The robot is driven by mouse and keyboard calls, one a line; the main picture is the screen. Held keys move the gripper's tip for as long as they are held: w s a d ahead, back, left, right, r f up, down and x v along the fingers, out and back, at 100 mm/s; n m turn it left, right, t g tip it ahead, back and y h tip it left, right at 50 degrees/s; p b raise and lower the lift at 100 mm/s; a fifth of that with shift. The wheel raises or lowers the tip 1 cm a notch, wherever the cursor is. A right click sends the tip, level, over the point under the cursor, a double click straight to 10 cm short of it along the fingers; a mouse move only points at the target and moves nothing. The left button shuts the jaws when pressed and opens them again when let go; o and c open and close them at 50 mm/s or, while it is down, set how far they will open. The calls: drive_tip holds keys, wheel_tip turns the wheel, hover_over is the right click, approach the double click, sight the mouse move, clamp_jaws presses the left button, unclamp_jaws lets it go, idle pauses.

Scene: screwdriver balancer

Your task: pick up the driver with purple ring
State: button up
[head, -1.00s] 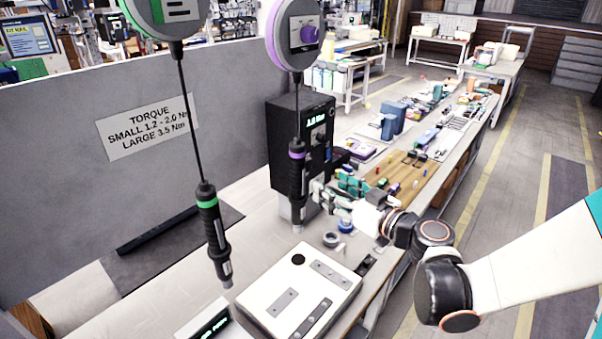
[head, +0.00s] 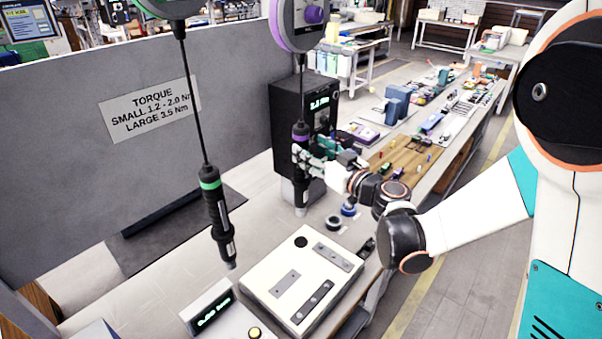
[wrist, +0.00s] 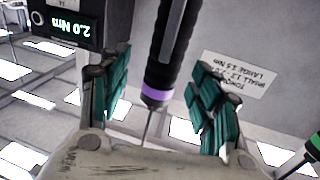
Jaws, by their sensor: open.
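The driver with the purple ring (head: 301,180) hangs upright on a cable from a balancer with a purple knob. In the wrist view this black driver (wrist: 168,60) and its purple ring (wrist: 156,95) lie between the two green-padded fingers. My gripper (head: 305,160) is at the driver's upper body in the head view, and its fingers partly cover it. In the wrist view my gripper (wrist: 158,100) is open, with visible gaps between both finger pads and the driver.
A green-ringed driver (head: 216,215) hangs at the left. A black box with a green display (head: 305,110) stands behind the purple-ringed driver. A white fixture (head: 303,280) lies on the bench in front. A grey partition (head: 60,190) runs behind the bench.

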sight(306, 145)
drive_tip(key=w+a, duration=0.2)
drive_tip(key=a, duration=0.1)
drive_tip(key=shift+w+r, duration=0.2)
drive_tip(key=shift+r, duration=0.15)
drive_tip(key=shift+w+a, duration=0.2)
drive_tip(key=shift+w, duration=0.2)
drive_tip(key=shift+s, duration=0.1)
drive_tip(key=shift+c, duration=0.9)
clamp_jaws()
